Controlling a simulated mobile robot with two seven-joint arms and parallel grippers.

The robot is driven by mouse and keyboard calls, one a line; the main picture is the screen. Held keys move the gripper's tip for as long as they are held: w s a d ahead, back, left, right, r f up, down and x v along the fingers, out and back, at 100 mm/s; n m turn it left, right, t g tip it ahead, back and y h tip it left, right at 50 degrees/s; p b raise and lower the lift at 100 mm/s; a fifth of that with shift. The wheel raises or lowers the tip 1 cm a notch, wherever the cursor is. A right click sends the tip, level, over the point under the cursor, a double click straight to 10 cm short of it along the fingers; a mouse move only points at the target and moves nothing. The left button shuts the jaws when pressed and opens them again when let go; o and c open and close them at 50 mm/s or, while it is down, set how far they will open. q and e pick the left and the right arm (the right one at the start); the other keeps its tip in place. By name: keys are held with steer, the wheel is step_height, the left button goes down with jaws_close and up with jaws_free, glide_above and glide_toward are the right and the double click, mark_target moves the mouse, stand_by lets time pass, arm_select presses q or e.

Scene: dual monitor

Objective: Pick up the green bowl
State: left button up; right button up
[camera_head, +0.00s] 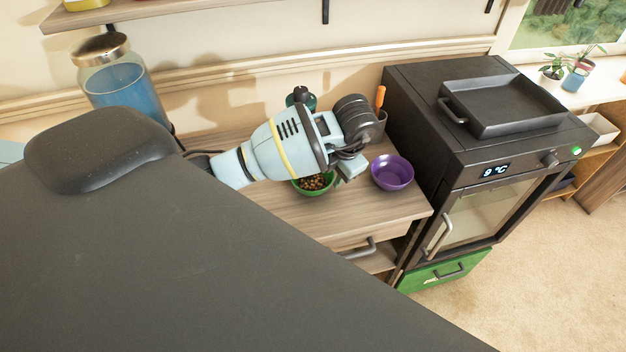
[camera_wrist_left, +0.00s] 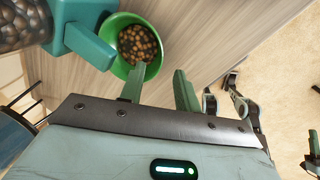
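The green bowl (camera_head: 315,184) stands on the wooden cabinet top, partly hidden behind my left arm in the head view. It holds brown pellets and shows more fully in the left wrist view (camera_wrist_left: 122,66). My left gripper (camera_head: 350,170) is over the cabinet top, just right of the bowl in the head view. In the left wrist view its two green fingers (camera_wrist_left: 160,72) are apart, with nothing clearly held between them. One fingertip overlaps the bowl's rim in the picture; I cannot tell whether it touches.
A purple bowl (camera_head: 392,173) stands right of the gripper, near the black oven (camera_head: 465,165). A teal dispenser (camera_wrist_left: 85,42) stands close beside the green bowl. A jar with blue contents (camera_head: 125,90) is at the left. The cabinet's front strip is clear.

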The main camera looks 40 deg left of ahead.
mark_target(324, 190)
arm_select(q)
steer(key=shift+x, duration=3.85)
steer(key=shift+s+a, duration=0.15)
jaws_close()
